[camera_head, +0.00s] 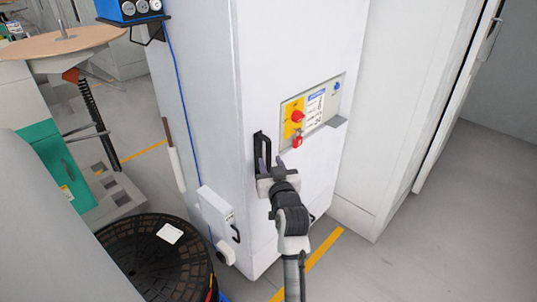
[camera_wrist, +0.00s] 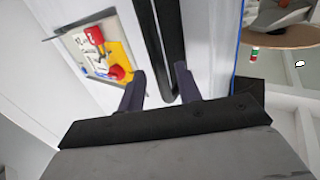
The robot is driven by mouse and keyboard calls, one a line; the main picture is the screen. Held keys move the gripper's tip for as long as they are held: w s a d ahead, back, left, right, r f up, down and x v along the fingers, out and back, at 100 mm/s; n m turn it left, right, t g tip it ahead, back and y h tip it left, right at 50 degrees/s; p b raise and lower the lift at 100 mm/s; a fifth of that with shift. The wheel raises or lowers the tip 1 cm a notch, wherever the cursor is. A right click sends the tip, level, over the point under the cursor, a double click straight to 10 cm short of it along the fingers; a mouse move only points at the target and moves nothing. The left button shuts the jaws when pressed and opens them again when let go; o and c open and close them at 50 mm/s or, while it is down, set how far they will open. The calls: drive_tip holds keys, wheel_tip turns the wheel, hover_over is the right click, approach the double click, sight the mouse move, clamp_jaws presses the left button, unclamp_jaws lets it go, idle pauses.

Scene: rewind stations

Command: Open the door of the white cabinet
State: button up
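The white cabinet (camera_head: 290,50) stands upright in the middle of the head view, and its door looks closed. A black vertical handle (camera_head: 262,150) sits at the left edge of its front face; it also shows in the wrist view (camera_wrist: 167,40). My gripper (camera_head: 271,164) is at the handle's lower part. In the wrist view, the two dark fingers of my gripper (camera_wrist: 160,72) are apart, one on each side of the handle, with gaps visible. Whether either finger touches the handle I cannot tell.
A control panel (camera_head: 312,112) with red knobs is right of the handle. A small white box (camera_head: 218,218) is fixed on the cabinet's left side. A round dark reel (camera_head: 150,260) stands at lower left. Bare floor (camera_head: 440,240) lies to the right, with yellow tape (camera_head: 318,256) in front.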

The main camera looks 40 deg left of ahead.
sight(269, 159)
drive_tip(key=shift+x, duration=1.7)
clamp_jaws()
